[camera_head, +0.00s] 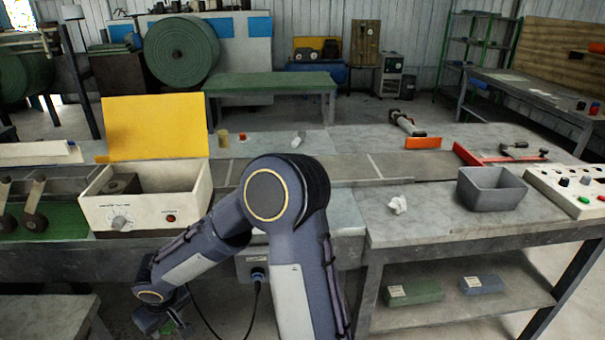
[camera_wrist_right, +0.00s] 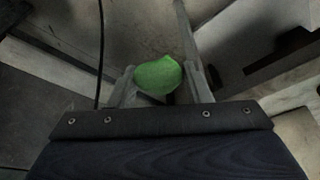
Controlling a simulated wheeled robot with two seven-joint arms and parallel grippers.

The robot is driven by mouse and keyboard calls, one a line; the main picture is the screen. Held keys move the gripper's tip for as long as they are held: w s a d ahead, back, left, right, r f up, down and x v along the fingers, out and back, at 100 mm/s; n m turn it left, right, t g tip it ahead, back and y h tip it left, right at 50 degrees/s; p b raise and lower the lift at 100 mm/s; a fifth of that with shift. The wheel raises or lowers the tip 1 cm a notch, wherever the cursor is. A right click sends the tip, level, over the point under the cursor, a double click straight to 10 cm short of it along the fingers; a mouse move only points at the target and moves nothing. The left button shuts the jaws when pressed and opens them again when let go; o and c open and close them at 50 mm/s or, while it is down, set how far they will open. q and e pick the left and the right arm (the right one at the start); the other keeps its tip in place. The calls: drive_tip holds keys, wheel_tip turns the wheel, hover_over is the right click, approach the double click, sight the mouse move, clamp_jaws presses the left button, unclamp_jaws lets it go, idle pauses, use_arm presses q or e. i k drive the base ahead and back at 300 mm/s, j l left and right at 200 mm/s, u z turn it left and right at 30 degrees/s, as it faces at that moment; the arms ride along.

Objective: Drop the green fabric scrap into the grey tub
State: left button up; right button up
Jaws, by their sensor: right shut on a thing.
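The green fabric scrap (camera_wrist_right: 158,74) is pinched between the two fingers of my right gripper (camera_wrist_right: 161,82) in the right wrist view. In the head view my right gripper (camera_head: 170,324) hangs low at the lower left, in front of the bench, with a small bit of green showing beside it. The grey tub (camera_head: 491,194) stands on the right part of the bench, far to the right of the gripper. Its inside floor is hidden. My left gripper is not in view.
A white box with a raised yellow lid (camera_head: 153,128) stands on the bench above my gripper. A crumpled white scrap (camera_head: 398,205) lies left of the tub. A control box with buttons (camera_head: 572,188) is right of it. A dark cable (camera_head: 251,315) hangs near my arm.

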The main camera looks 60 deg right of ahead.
sight(489, 203)
drive_tip(key=k+z, duration=0.1)
drive_tip(key=z, duration=0.35)
drive_tip(key=k+z, duration=0.1)
drive_tip(key=z, duration=0.3)
drive_tip(key=k+l+z, duration=0.1)
drive_tip(key=z, duration=0.35)
drive_tip(key=i+z, duration=0.1)
drive_tip(key=z, duration=0.35)
drive_tip(key=j+z, duration=0.15)
drive_tip(key=z, duration=0.25)
drive_tip(key=i+j+z, duration=0.1)
drive_tip(key=z, duration=0.35)
drive_tip(key=j+z, duration=0.15)
drive_tip(key=z, duration=0.25)
drive_tip(key=i+j+z, duration=0.1)
drive_tip(key=z, duration=0.35)
